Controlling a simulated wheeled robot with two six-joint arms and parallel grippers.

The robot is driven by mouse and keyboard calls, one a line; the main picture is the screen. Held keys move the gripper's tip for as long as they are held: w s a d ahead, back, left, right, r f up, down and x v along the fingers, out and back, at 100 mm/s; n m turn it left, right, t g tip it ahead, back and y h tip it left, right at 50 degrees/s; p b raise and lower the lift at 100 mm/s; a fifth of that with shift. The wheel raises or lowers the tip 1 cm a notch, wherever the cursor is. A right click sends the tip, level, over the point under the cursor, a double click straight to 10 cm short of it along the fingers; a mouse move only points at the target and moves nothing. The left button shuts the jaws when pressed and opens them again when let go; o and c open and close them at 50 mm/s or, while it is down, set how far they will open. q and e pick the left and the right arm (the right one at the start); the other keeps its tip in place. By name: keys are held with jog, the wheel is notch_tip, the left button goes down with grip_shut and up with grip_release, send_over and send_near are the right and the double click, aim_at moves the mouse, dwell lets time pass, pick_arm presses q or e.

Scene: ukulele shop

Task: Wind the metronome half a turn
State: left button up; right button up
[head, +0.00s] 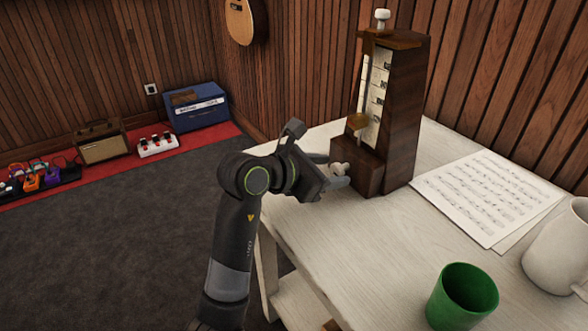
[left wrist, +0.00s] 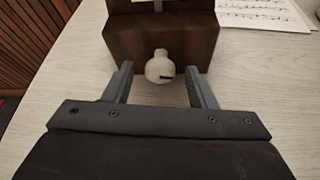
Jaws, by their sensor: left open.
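The metronome (head: 402,110) is a dark wooden tapered box standing upright on the white table, with a pale scale on its front and a white knob (head: 382,18) on top. The left wrist view shows the key (left wrist: 160,67) in front of the brown metronome base (left wrist: 160,36). My left gripper (head: 334,173) is open. Its two fingers (left wrist: 160,84) stand on either side of the key, with gaps visible on both sides. My right gripper is not in view.
The white table (head: 370,250) holds sheet music (head: 487,196) right of the metronome, a green cup (head: 462,297) at the front and a white mug (head: 560,246) at the right edge. A wood-panelled wall stands behind. Amplifiers (head: 196,106) and pedals sit on the floor at left.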

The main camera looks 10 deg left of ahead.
pick_arm(q)
jog(key=p+v, duration=0.2)
jog(key=v, duration=1.4)
jog(key=shift+s, duration=0.2)
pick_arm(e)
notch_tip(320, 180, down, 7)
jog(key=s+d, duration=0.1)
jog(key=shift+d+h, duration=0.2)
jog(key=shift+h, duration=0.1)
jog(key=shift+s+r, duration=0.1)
